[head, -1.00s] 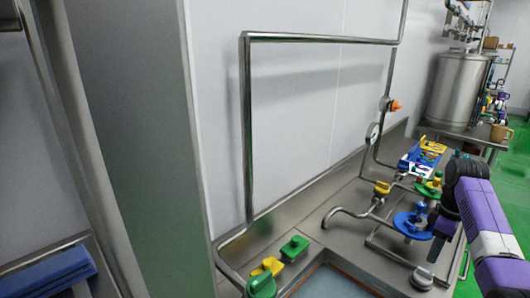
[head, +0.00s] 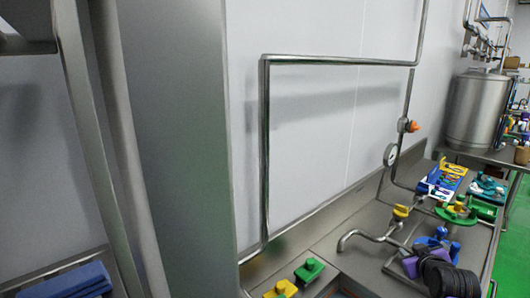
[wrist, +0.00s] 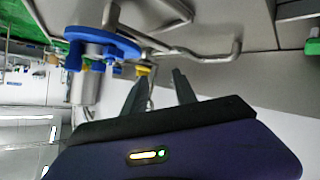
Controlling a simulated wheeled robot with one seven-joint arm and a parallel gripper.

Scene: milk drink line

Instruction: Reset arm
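My gripper (wrist: 159,74) shows in the wrist view with its two dark fingers apart and nothing between them. My purple and black arm is at the lower right of the head view, low over the steel counter, and the gripper's fingers cannot be made out there. In the wrist view the picture is turned over. A blue round fitting (wrist: 100,42) and a small yellow valve handle (wrist: 143,70) lie beyond the fingers; I cannot tell the exact gap.
The steel counter (head: 330,243) carries a bent pipe, a yellow valve (head: 401,211), green blocks (head: 309,270) and a blue-and-yellow tray (head: 441,180). A pressure gauge (head: 390,154) stands on a pipe. A steel tank (head: 475,112) is at the back right. Green floor shows at right.

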